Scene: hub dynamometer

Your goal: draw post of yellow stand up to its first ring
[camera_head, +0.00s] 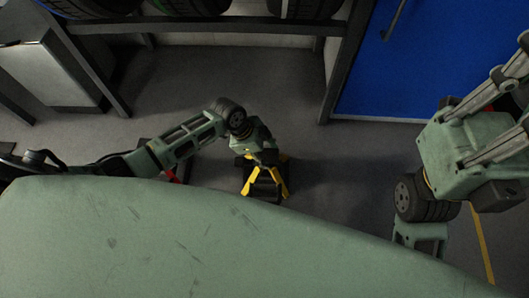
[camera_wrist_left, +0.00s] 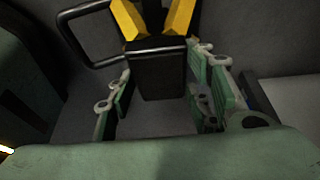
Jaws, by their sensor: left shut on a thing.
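The yellow stand (camera_head: 279,184) is on the floor near the middle of the head view, with splayed yellow legs and dark parts between them. My left gripper (camera_head: 266,157) is over its top and hides much of the upper part. In the left wrist view, the black post (camera_wrist_left: 160,74) of the stand lies between the two fingers of my left gripper (camera_wrist_left: 165,92), which is shut on it. Yellow legs (camera_wrist_left: 180,17) show beyond it, and a black loop handle (camera_wrist_left: 72,38) is to the left. No ring can be made out. My right gripper (camera_head: 420,238) is partly seen at the right; its fingertips are unclear.
A rack (camera_head: 215,27) with tyres stands at the back, a blue panel (camera_head: 430,65) at back right, and a grey cabinet (camera_head: 50,75) at back left. A red item (camera_head: 174,175) is left of the stand. The floor right of the stand is clear.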

